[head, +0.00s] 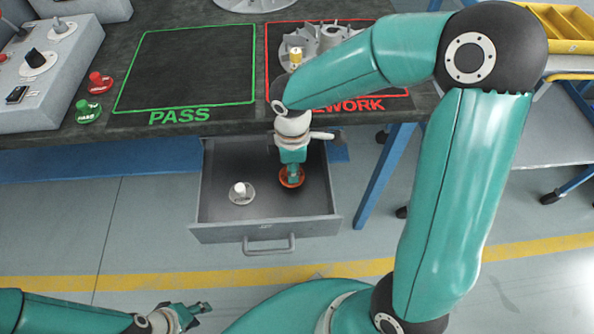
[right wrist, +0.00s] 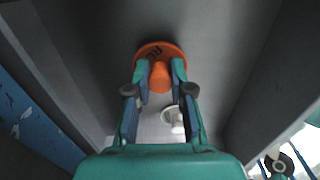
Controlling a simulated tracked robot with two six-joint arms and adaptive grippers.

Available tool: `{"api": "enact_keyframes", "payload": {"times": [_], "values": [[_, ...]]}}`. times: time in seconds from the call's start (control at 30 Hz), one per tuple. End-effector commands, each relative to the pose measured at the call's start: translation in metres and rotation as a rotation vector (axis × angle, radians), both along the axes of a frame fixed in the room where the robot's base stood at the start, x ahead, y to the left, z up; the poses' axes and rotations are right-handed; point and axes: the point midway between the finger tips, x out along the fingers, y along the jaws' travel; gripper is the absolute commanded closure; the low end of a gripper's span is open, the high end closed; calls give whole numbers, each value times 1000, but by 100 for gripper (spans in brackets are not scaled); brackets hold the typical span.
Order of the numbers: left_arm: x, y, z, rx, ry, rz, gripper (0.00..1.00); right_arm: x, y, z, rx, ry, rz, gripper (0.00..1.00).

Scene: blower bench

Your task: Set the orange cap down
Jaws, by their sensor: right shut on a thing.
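The orange cap (right wrist: 160,52) is a round disc with a knob and dark lettering. In the head view the cap (head: 291,178) is at the right side of the open drawer (head: 264,227). My right gripper (head: 293,168) reaches down into the drawer and is shut on the cap; in the right wrist view its fingers (right wrist: 160,75) are on both sides of the knob. I cannot tell whether the cap touches the drawer floor. My left gripper (head: 197,312) is at the bottom left, away from the drawer, and I cannot tell its opening.
A white cap (head: 241,193) lies in the drawer, left of the orange one. Above the drawer is the bench with a green PASS outline (head: 180,115) and a red REWORK outline (head: 345,105) holding a grey impeller part (head: 318,45). Red and green buttons (head: 88,112) stand at the left.

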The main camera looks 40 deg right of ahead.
Motion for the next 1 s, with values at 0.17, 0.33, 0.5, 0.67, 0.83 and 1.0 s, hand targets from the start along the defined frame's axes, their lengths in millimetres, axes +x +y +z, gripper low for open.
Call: {"api": "enact_keyframes", "payload": {"times": [0.17, 0.33, 0.5, 0.67, 0.83, 1.0], "values": [[0, 0, -7, 0, 0, 0, 60, 0, 0, -22, 1, 1, -1, 100], [0, 0, -6, 0, 0, 0, 60, 0, 0, -21, 1, -1, -1, 100], [0, 0, -9, 0, 0, 0, 60, 0, 0, -25, 1, -1, -1, 100], [0, 0, -8, 0, 0, 0, 60, 0, 0, -23, 0, 0, -2, 54], [0, 0, -8, 0, 0, 0, 60, 0, -1, -23, 1, 1, -2, 53], [0, 0, -6, 0, 0, 0, 60, 0, -1, -21, 1, -1, -2, 53]]}}
